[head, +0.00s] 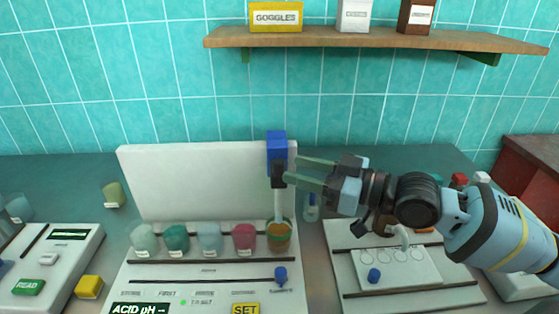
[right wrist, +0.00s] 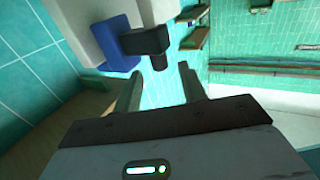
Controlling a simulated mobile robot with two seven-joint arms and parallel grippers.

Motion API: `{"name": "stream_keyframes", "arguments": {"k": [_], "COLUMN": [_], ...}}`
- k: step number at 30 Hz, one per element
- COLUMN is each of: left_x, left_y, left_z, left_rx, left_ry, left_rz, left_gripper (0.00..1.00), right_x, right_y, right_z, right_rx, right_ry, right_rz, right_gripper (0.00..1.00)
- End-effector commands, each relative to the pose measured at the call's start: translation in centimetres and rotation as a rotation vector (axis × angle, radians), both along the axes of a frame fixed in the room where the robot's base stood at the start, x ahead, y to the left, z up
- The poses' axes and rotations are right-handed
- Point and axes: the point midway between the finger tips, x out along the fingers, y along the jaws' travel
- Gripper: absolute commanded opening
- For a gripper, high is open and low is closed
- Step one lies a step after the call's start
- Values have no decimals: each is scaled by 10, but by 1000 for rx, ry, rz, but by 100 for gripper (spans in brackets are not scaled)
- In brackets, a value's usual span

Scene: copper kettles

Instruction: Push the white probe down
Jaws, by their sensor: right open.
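The white probe (head: 278,205) hangs upright below a black holder (head: 278,172) on a blue block (head: 276,145), in front of a white back panel. Its lower end reaches into the orange-brown cup (head: 279,236), the rightmost in the row. My right gripper (head: 293,169) is open, its two green fingers pointing left with the tips close beside the black holder. In the right wrist view the black holder (right wrist: 148,41) and blue block (right wrist: 116,52) show just beyond the fingertips of the gripper (right wrist: 161,68). I cannot tell whether they touch. My left gripper is not in view.
Several coloured cups (head: 209,238) stand left of the probe. A blue knob (head: 281,275) sits below on the ACID pH panel. Another panel with a white block (head: 402,268) lies under my right arm. A wooden shelf (head: 370,38) hangs above.

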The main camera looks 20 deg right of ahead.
Motion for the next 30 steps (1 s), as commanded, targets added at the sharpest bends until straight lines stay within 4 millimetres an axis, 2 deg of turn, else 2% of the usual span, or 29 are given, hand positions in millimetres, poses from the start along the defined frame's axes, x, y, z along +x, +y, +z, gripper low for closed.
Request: {"name": "stream_keyframes", "arguments": {"k": [4,12,24,25,30], "left_x": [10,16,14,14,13], "left_y": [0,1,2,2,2], "left_z": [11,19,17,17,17], "left_rx": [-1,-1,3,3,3], "left_ry": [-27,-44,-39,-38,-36], "left_rz": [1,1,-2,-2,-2], "left_gripper": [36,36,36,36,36], "right_x": [13,31,35,35,35], "right_y": [14,33,37,37,37], "right_z": [5,2,0,0,0], "right_rx": [5,2,0,0,0], "right_ry": [-5,-3,0,0,0], "right_rz": [0,0,0,0,0], "right_gripper": [42,42,42,40,18]}}
